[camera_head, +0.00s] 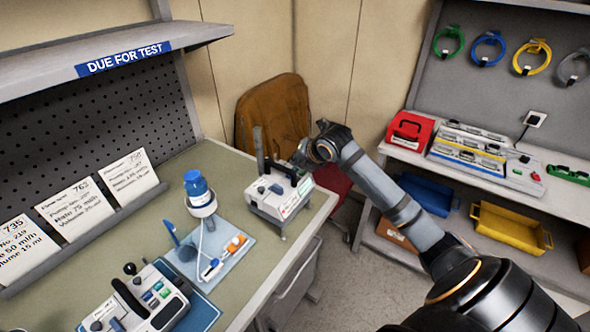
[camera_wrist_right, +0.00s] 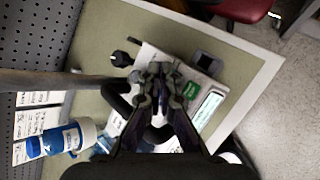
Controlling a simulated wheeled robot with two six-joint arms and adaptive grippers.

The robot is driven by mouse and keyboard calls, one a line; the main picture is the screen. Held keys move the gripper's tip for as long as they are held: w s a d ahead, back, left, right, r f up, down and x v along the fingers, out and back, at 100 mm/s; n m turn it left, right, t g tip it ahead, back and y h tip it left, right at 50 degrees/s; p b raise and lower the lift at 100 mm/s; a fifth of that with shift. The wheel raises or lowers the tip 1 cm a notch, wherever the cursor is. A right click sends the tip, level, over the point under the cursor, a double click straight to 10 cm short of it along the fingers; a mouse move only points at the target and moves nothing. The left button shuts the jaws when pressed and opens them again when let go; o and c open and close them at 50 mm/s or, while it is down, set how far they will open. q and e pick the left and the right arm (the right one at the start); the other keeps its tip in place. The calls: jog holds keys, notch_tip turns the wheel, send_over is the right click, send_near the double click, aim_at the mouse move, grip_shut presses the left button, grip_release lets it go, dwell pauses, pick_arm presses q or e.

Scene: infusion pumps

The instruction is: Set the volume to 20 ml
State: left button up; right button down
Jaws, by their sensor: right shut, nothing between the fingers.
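A white infusion pump (camera_head: 268,203) stands at the far right end of the green table, beside a grey upright post (camera_head: 258,145). My right gripper (camera_head: 298,158) is over the pump's rear right side and partly hides it. In the right wrist view the gripper (camera_wrist_right: 158,76) is shut and empty, with its fingertips over the pump's top. The pump's pale display (camera_wrist_right: 208,110), a green key (camera_wrist_right: 192,90) and a black knob (camera_wrist_right: 120,58) show around the fingers. I cannot read the display or tell whether the fingers touch the pump. My left gripper is not in view.
A second pump (camera_head: 110,315) sits at the near left. A blue-capped bottle (camera_head: 196,185) in a holder and a blue tray (camera_head: 185,262) lie between the pumps. Several cards (camera_head: 84,207) lean along the pegboard. A brown chair (camera_head: 270,110) stands behind the table.

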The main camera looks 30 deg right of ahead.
aim_at(297, 172)
jog(key=shift+f, duration=0.35)
jog(key=shift+f, duration=0.5)
dwell(0.5)
jog(key=shift+r, duration=0.1)
jog(key=shift+r+p, duration=0.75)
jog(key=shift+r, duration=0.05)
notch_tip(297, 172, up, 5)
jog(key=p, duration=0.5)
jog(key=shift+r, duration=0.15)
jog(key=shift+f, duration=0.2)
dwell(0.4)
